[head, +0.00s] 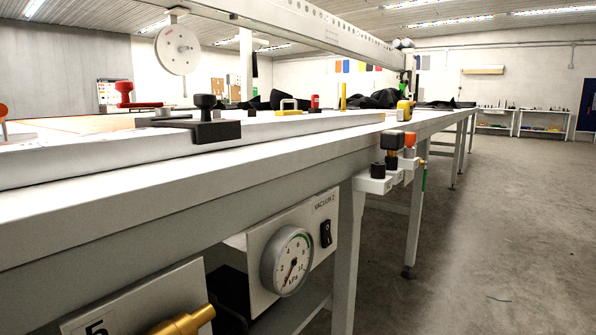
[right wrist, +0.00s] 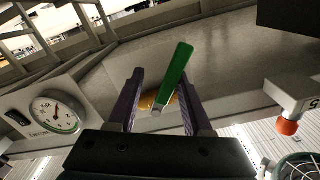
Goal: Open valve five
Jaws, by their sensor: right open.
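In the head view a grey plate marked 5 (head: 140,297) hangs under the table edge at bottom left. A brass valve part (head: 185,322) sticks out of it and is cut off by the frame; no handle shows there. In the right wrist view a green lever handle (right wrist: 176,72) runs slanted in front of a brass body (right wrist: 148,101). My right gripper (right wrist: 160,80) is open, its purple fingers on either side of the brass body and lower handle. My left gripper is not in view.
A vacuum box with a pressure gauge (head: 287,260) and a black switch (head: 326,233) hangs beside the plate. The long white table (head: 300,160) carries clamps (head: 205,125). Small knobs (head: 392,142) jut from its edge. The floor at right (head: 490,240) is clear.

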